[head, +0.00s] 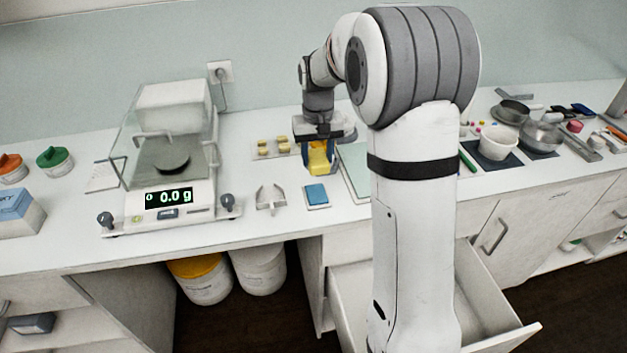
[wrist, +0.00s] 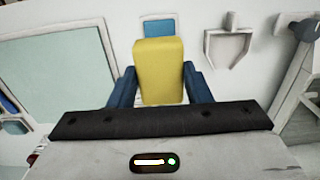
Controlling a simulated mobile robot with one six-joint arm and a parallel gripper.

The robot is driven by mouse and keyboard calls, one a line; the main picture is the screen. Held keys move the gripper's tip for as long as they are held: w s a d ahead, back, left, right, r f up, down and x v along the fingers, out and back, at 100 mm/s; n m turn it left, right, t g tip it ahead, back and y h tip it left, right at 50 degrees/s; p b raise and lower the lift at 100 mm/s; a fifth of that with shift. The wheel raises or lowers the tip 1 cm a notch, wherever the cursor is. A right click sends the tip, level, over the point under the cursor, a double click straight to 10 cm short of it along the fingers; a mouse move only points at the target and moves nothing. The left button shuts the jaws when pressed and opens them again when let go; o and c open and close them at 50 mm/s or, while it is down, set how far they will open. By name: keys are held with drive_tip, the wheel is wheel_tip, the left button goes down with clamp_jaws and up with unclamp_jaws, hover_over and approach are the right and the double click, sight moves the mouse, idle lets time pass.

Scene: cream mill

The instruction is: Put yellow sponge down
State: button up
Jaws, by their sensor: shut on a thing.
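The yellow sponge (head: 319,160) is a yellow block between the blue fingers of my gripper (head: 318,163). In the wrist view the sponge (wrist: 158,70) stands out ahead of the gripper (wrist: 158,84), with one blue finger on each side. The gripper is shut on it. It hangs over the white counter (head: 250,225) near the middle, behind a small blue pad (head: 316,195). I cannot tell whether the sponge touches the counter, as its lower end blends with the surface in the head view.
A balance (head: 165,200) with a glass shield reads 0.0 g on the left. A white forked holder (head: 271,198), a plate with yellow pieces (head: 268,156) and a pale green mat (head: 354,163) lie nearby. Bowls (head: 500,138) stand right. A drawer (head: 500,325) is open below.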

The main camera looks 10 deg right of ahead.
drive_tip(key=f, duration=0.2)
drive_tip(key=f+p, duration=0.1)
drive_tip(key=f, duration=0.2)
drive_tip(key=shift+w+f, duration=0.2)
drive_tip(key=shift+f, duration=0.15)
drive_tip(key=shift+s+f, duration=0.1)
drive_tip(key=shift+f, duration=1.9)
drive_tip(key=shift+f, duration=0.1)
drive_tip(key=o, duration=1)
drive_tip(key=shift+c, duration=0.2)
